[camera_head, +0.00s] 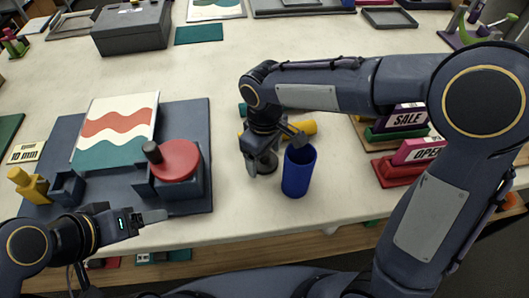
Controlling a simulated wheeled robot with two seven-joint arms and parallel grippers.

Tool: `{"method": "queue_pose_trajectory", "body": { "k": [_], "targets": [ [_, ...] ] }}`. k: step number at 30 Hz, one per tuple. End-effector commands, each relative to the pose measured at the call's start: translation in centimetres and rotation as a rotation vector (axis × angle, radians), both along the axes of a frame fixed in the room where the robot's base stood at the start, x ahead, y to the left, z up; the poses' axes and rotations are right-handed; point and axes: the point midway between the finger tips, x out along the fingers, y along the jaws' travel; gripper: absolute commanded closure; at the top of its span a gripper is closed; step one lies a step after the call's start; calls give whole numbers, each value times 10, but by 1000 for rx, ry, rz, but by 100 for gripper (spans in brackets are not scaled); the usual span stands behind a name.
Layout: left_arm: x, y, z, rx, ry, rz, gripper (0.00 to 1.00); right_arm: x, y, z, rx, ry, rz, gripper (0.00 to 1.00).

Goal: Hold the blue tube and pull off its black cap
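The blue tube (298,172) stands upright on the table, right of centre. Its top looks open, and I see no cap on it. My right gripper (271,146) reaches down just left of the tube. Its fingers look spread, one close to the tube's rim. A dark grey round piece (266,164) shows below and between the fingers, partly hidden; I cannot tell whether it is the black cap. My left gripper (140,217) is at the lower left by the front edge of the blue-grey board, away from the tube. Its opening is unclear.
A blue-grey board (194,120) at left carries a striped print (117,127), a red disc (175,160) with a dark knob, and a yellow piece (30,184). A yellow object (303,128) lies behind the tube. SALE and OPEN signs (405,118) stand at right.

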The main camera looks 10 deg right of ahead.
Motion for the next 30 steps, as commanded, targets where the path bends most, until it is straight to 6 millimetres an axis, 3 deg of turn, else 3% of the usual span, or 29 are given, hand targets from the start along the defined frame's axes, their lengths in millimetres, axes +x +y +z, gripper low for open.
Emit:
{"method": "queue_pose_trajectory", "body": {
  "k": [8,13,24,30],
  "targets": [
    [0,0,0,0,0,0,23,0,0,0,0,0,0,20],
    [0,0,3,0,0,0,23,1,0,11,2,-3,-1,20],
    [0,0,9,0,0,0,23,1,1,87,3,-4,1,20],
    [0,0,11,0,0,0,23,1,0,115,1,-1,0,20]
  ]
}}
